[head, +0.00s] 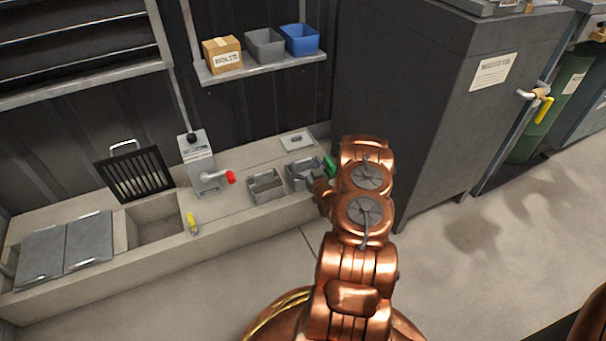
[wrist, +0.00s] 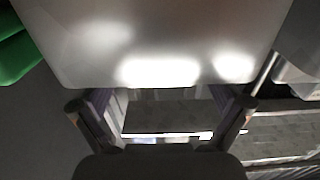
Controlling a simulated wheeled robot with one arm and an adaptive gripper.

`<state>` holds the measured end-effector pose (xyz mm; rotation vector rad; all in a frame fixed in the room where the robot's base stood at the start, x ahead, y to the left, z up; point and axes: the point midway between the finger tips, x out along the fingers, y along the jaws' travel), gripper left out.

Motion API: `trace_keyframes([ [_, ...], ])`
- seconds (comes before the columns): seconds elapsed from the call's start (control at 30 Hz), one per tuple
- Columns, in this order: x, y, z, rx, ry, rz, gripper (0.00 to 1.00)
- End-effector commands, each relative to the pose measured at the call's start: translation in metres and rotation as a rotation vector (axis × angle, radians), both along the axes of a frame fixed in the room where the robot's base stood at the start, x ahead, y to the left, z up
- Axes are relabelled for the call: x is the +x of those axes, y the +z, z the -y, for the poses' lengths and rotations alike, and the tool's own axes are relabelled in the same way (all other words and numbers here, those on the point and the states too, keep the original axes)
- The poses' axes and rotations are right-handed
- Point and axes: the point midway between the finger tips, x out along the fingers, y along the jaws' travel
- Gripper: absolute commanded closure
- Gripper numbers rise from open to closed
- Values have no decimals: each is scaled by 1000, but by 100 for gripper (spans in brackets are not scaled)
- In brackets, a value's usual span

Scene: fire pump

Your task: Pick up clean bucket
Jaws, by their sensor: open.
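Two small grey metal buckets stand on the concrete ledge in the head view. The left bucket (head: 266,187) has brownish dirt inside. The right bucket (head: 300,174), which looks cleaner, is beside my gripper (head: 319,186), which is partly hidden by my copper arm. In the wrist view, a shiny metal wall of a bucket (wrist: 160,40) fills the top. My gripper (wrist: 160,106) is open there, its fingers apart on either side just below that wall's lower edge. I cannot tell whether they touch it.
A green object (head: 330,164) is close to the right bucket. A pump box with a red-tipped handle (head: 202,165) and a yellow-handled item (head: 192,222) are further left. A tall dark cabinet (head: 420,110) stands right. Shelf bins (head: 265,46) hang above.

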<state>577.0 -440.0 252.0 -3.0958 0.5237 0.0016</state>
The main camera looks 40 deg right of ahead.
Motion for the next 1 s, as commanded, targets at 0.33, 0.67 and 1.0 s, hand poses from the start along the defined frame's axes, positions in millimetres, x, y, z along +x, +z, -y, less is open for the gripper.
trace_keyframes([
  [0.33, 0, 1, 0, -1, 0, 1, 25],
  [0.67, 0, 1, 0, -1, 0, 1, 59],
  [1.0, 0, 1, 0, -3, 0, 1, 93],
])
